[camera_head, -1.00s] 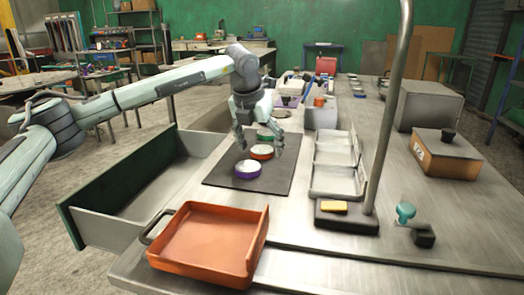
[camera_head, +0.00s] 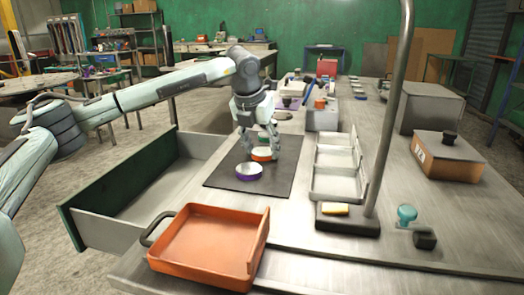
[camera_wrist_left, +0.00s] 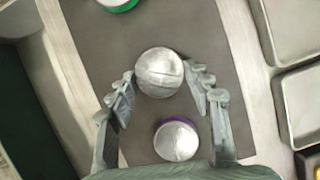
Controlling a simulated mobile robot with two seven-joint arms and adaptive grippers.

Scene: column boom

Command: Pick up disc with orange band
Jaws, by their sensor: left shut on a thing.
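The disc with the orange band (camera_head: 262,154) has a pale silvery top and is low over the dark mat (camera_head: 226,181); I cannot tell whether it touches the mat. My left gripper (camera_head: 261,148) reaches down from above and is shut on this disc. In the left wrist view the disc (camera_wrist_left: 159,72) sits between the two fingertips, its band hidden. A disc with a purple band (camera_head: 249,171) lies nearer on the mat, apart from the held one. A disc with a green band (camera_wrist_left: 118,4) shows at the top edge of the wrist view. My right gripper is not in view.
An orange tray (camera_head: 207,243) stands at the front edge of the bench. An open drawer (camera_head: 146,190) is left of the mat. A metal divided tray (camera_head: 336,165) and an upright pole (camera_head: 388,110) stand to the right.

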